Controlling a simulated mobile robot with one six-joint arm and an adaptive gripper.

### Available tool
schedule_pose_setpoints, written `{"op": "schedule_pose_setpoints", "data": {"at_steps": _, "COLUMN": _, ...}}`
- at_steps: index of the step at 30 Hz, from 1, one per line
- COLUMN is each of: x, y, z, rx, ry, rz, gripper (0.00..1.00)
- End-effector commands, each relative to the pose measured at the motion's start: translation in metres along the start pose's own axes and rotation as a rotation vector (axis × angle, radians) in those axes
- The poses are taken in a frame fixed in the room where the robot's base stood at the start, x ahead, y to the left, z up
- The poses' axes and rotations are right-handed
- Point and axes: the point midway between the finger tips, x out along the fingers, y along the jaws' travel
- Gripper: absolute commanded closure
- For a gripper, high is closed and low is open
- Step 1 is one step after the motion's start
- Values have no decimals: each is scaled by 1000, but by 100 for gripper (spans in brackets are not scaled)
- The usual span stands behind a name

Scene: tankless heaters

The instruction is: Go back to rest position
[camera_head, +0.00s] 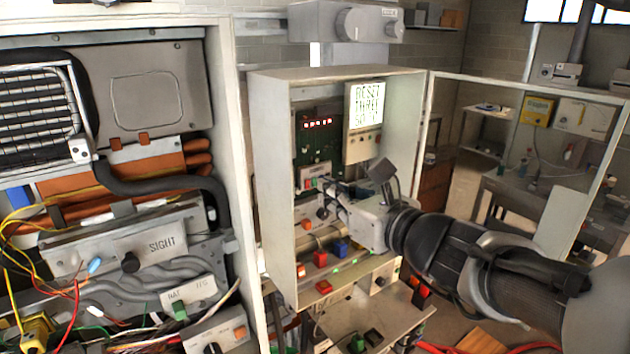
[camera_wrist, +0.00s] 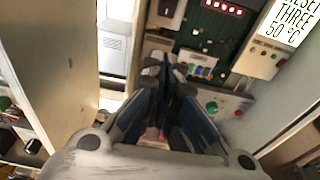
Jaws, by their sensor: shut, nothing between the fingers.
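My gripper (camera_head: 335,190) is inside the open heater cabinet (camera_head: 270,170), in front of its lower left part. In the wrist view my gripper (camera_wrist: 168,72) has its fingers together and empty, close to a small panel of coloured buttons (camera_wrist: 198,65). I cannot tell whether the fingertips touch it. Above it is a green circuit board (camera_head: 315,142) with a row of red lights. A lit display (camera_head: 367,106) at the upper right of the cabinet reads "RESET THREE 50 °C"; it also shows in the wrist view (camera_wrist: 293,22). My arm reaches in from the right.
The cabinet's left wall (camera_wrist: 60,60) stands close beside my gripper. The open cabinet door (camera_head: 520,160) is at the right, behind my arm. A second open unit (camera_head: 110,250) with hoses and loose wires fills the left. A control box (camera_head: 365,310) sits below the cabinet.

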Motion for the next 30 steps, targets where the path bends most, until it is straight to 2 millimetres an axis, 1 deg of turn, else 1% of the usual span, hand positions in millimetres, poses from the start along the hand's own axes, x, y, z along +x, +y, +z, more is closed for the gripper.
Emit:
{"op": "schedule_pose_setpoints", "data": {"at_steps": 1, "x": -4, "y": -1, "z": -1, "rx": 1, "ry": 0, "rz": -3, "gripper": 100}}
{"op": "schedule_pose_setpoints", "data": {"at_steps": 4, "x": -8, "y": 0, "z": -2, "rx": 1, "ry": 0, "rz": -1, "gripper": 100}}
{"op": "schedule_pose_setpoints", "data": {"at_steps": 13, "x": -8, "y": 0, "z": -2, "rx": 0, "ry": 1, "rz": 1, "gripper": 100}}
{"op": "schedule_pose_setpoints", "data": {"at_steps": 15, "x": -9, "y": 4, "z": -6, "rx": -24, "ry": 8, "rz": 11, "gripper": 100}}
{"op": "schedule_pose_setpoints", "data": {"at_steps": 17, "x": -11, "y": 13, "z": -14, "rx": -80, "ry": 24, "rz": 35, "gripper": 100}}
{"op": "schedule_pose_setpoints", "data": {"at_steps": 20, "x": -20, "y": 41, "z": -42, "rx": -271, "ry": 77, "rz": 117, "gripper": 100}}
{"op": "schedule_pose_setpoints", "data": {"at_steps": 21, "x": -27, "y": 55, "z": -58, "rx": -380, "ry": 106, "rz": 164, "gripper": 100}}
{"op": "schedule_pose_setpoints", "data": {"at_steps": 23, "x": -39, "y": 77, "z": -88, "rx": -564, "ry": 153, "rz": 245, "gripper": 100}}
{"op": "schedule_pose_setpoints", "data": {"at_steps": 24, "x": -49, "y": 90, "z": -108, "rx": -694, "ry": 184, "rz": 304, "gripper": 100}}
{"op": "schedule_pose_setpoints", "data": {"at_steps": 26, "x": -66, "y": 105, "z": -141, "rx": -888, "ry": 232, "rz": 393, "gripper": 100}}
{"op": "schedule_pose_setpoints", "data": {"at_steps": 27, "x": -78, "y": 112, "z": -163, "rx": -1015, "ry": 262, "rz": 454, "gripper": 100}}
{"op": "schedule_pose_setpoints", "data": {"at_steps": 29, "x": -97, "y": 120, "z": -196, "rx": -1203, "ry": 308, "rz": 550, "gripper": 100}}
{"op": "schedule_pose_setpoints", "data": {"at_steps": 30, "x": -110, "y": 122, "z": -218, "rx": -1327, "ry": 339, "rz": 615, "gripper": 100}}
